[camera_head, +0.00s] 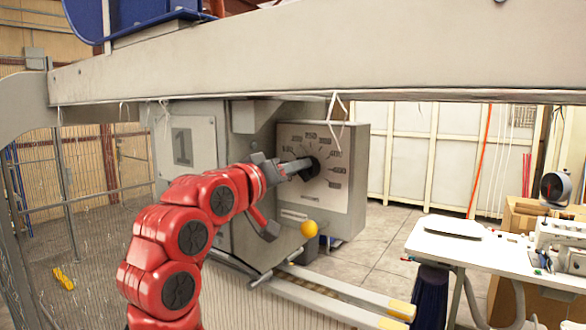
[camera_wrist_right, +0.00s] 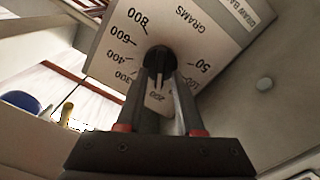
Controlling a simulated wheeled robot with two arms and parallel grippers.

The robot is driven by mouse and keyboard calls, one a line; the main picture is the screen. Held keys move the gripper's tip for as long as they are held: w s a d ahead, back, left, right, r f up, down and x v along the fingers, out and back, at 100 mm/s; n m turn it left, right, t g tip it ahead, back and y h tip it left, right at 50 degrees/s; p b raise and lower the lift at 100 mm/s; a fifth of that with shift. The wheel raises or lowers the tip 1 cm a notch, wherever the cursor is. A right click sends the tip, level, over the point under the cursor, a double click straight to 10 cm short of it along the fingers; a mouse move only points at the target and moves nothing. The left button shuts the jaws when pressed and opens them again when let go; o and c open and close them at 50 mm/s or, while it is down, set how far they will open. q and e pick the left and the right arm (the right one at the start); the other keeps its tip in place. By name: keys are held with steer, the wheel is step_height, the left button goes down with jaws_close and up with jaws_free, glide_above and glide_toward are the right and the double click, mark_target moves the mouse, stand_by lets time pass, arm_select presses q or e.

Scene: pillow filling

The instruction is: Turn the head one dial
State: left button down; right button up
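The dial (camera_head: 309,168) is a round black knob on the pale face of a grey box, with number labels around it. In the right wrist view the dial (camera_wrist_right: 158,62) has a raised grip, and the scale reads GRAMS. My right gripper (camera_head: 296,166) reaches the dial from the left. In its wrist view its two dark fingers (camera_wrist_right: 163,82) stand apart, with their tips at the lower part of the knob. I cannot tell whether they clamp it or only stand around it. My left gripper is in neither view.
A panel marked 1 (camera_head: 183,146) stands left of the dial box. A thick pale beam (camera_head: 330,50) crosses above my arm. A yellow ball-shaped knob (camera_head: 309,228) sits below the dial. A white table (camera_head: 455,246) with a sewing machine stands at right.

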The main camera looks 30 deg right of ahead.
jaws_close()
steer(key=shift+f+m, duration=0.1)
steer(key=shift+m, duration=0.2)
steer(key=shift+s+d+m+b, duration=0.15)
steer(key=shift+m+b, duration=0.7)
steer(key=shift+m, duration=1.9)
steer(key=shift+s+m+b, duration=0.15)
steer(key=shift+m+b, duration=0.7)
steer(key=shift+m, duration=1.9)
